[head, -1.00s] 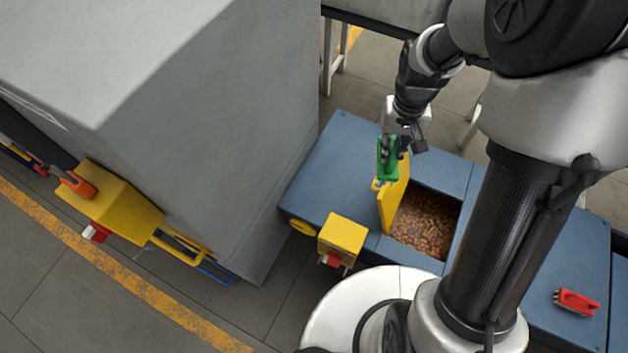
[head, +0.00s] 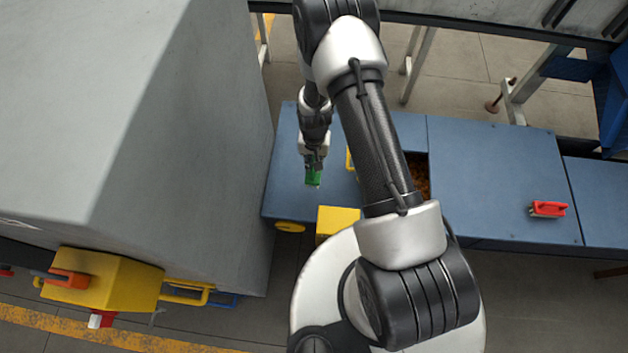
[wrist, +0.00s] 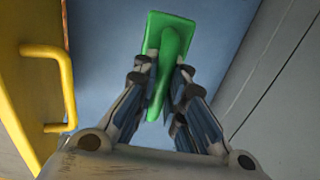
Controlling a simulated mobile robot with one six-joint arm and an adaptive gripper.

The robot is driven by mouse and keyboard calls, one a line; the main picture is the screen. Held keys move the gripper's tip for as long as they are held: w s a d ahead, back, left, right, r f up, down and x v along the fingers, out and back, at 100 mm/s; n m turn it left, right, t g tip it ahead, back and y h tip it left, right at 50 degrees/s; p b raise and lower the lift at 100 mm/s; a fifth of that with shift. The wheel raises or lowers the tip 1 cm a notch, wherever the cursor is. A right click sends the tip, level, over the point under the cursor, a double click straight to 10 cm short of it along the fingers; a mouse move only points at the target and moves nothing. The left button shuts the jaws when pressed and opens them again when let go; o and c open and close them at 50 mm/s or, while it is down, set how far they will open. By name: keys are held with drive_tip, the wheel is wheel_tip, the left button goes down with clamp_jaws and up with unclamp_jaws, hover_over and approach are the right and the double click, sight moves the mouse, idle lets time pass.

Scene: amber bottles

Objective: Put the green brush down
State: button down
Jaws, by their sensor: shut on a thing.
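The green brush (head: 313,177) is in my gripper (head: 313,166), over the left part of the blue bench top (head: 286,165). In the wrist view the brush (wrist: 172,38) shows its green back and handle between the two fingers of my gripper (wrist: 165,90), which are shut on the handle. The blue surface lies behind the brush. I cannot tell whether the brush touches it.
A yellow flap with a handle (wrist: 53,75) stands left of my gripper in the wrist view. The open bin of brown bits (head: 421,175) is partly hidden by my arm. A grey cabinet (head: 185,130) stands close on the left.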

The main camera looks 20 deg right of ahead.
wheel_tip(320, 180, down, 12)
drive_tip(key=b, duration=0.3)
drive_tip(key=shift+r, duration=0.15)
drive_tip(key=shift+f+b, duration=0.2)
drive_tip(key=shift+b, duration=0.15)
drive_tip(key=c, duration=1.6)
unclamp_jaws()
drive_tip(key=shift+c, duration=0.2)
drive_tip(key=shift+r, duration=0.2)
